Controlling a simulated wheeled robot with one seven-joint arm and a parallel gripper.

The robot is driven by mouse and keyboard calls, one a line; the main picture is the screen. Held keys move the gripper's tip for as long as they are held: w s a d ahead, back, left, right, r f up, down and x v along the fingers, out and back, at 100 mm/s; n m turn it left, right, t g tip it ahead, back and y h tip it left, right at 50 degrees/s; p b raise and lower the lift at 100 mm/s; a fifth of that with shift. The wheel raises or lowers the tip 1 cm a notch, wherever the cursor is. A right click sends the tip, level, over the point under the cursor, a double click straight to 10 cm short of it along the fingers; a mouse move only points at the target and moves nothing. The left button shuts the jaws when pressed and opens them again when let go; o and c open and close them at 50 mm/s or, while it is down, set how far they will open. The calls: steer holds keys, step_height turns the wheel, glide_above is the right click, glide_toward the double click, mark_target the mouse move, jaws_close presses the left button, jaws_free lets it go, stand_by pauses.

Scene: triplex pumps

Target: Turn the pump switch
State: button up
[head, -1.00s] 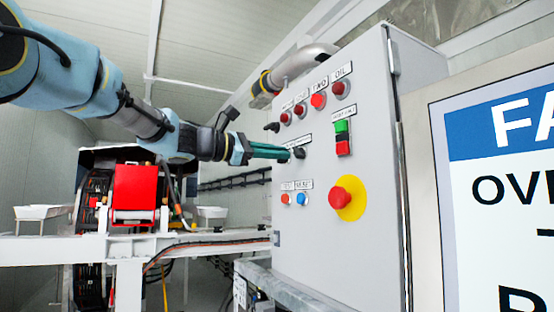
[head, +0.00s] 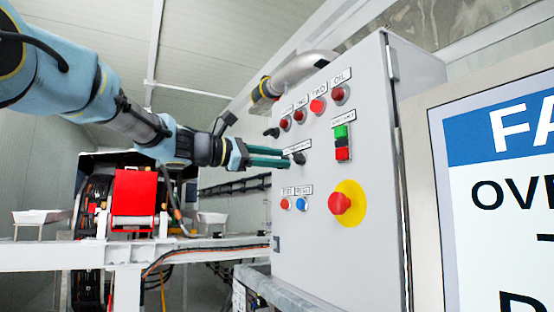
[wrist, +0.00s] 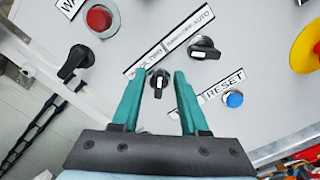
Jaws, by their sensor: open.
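My gripper (head: 287,156) reaches from the left toward the grey control panel (head: 315,240). Its two teal fingers are apart and empty. In the wrist view the gripper (wrist: 160,73) has one black rotary switch (wrist: 158,80) with a white mark showing between its fingers; I cannot tell whether they touch it. A second black rotary switch (wrist: 203,48) lies to the right of the fingers, and a third (wrist: 77,62) to the left. A label strip ending in "AUTO" (wrist: 170,40) runs above the first two. In the head view a black switch (head: 299,158) shows just beyond the fingertips.
Red lamps (head: 340,93) line the panel's top. A green and red button block (head: 341,142) and a red emergency stop (head: 340,203) on yellow are to the right. A blue reset button (wrist: 234,99) sits right of the fingers. A sign (head: 510,200) stands at far right.

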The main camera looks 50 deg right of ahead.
steer(key=b+v, duration=0.2)
steer(key=v, duration=0.8)
steer(key=shift+w+a, duration=0.1)
steer(key=shift+a, duration=0.05)
